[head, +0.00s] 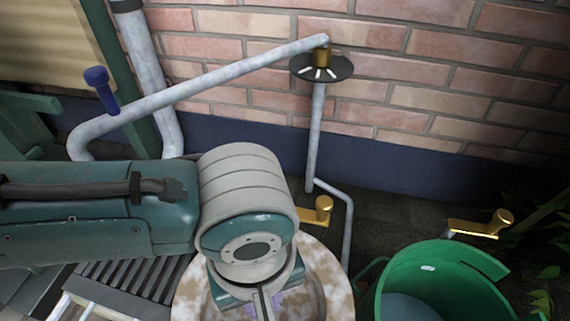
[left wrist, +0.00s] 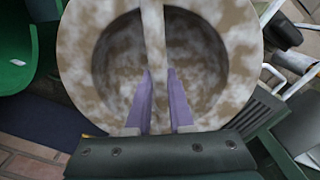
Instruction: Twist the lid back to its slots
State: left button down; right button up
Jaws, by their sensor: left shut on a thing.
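The lid (head: 328,285) is a round, mottled beige and brown disc, low in the middle of the head view and partly covered by my left arm. In the left wrist view the lid (left wrist: 240,60) has a wide rim, a sunken centre and a bar handle (left wrist: 153,30) across it. My left gripper (left wrist: 158,75) has its purple fingers on either side of the bar and is shut on it. In the head view my left gripper (head: 262,303) points down over the lid. The slots and whatever lies under the lid are hidden. My right gripper is not in view.
A green bucket (head: 390,265) stands to the right of the lid. Brass-coloured handles (head: 318,211) show beyond the lid and above the bucket. A grey pipe (head: 215,80) with a black disc (head: 340,68) runs before the brick wall. A dark slatted surface (head: 125,278) lies left.

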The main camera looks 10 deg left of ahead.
pick_arm(q)
jog(key=shift+r+m+p, duration=0.1)
jog(key=shift+m+p, duration=0.2)
jog(key=shift+m, duration=0.1)
jog(key=c, duration=0.7)
grip_release()
